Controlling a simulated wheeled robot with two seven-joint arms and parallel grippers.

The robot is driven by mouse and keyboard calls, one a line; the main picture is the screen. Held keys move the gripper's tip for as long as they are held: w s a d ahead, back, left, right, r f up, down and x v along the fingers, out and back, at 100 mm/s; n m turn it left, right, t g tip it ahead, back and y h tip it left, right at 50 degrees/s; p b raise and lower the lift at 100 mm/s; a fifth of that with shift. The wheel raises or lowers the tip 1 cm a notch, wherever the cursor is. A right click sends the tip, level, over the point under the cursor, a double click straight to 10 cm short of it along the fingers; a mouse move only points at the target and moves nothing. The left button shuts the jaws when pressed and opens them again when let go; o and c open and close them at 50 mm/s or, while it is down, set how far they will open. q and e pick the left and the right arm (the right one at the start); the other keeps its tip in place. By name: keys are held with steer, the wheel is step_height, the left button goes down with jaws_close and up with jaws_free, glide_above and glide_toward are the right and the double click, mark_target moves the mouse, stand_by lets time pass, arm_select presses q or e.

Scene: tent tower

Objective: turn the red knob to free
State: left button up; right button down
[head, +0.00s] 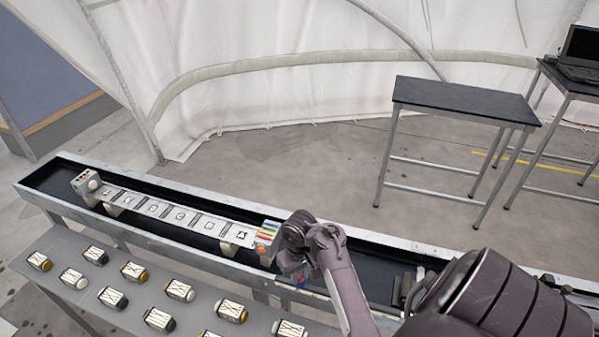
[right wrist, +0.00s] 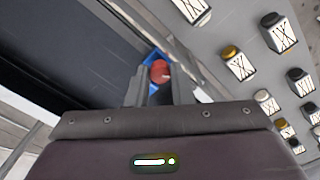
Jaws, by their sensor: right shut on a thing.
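The red knob (right wrist: 160,71) sits on a blue base (right wrist: 153,58), between the fingertips of my right gripper (right wrist: 158,80) in the right wrist view. The fingers are shut on it from both sides. My left gripper is not in view.
The long dark trough (head: 150,233) holds a white rail with square marked panels (head: 180,216) and an end block with coloured stripes (head: 268,232), close left of my right gripper. A grey shelf in front (head: 60,245) carries several small labelled jars. A black-topped table (head: 465,100) stands behind.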

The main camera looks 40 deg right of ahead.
stand_by(0.4)
steer(key=c, duration=1.3)
jaws_free()
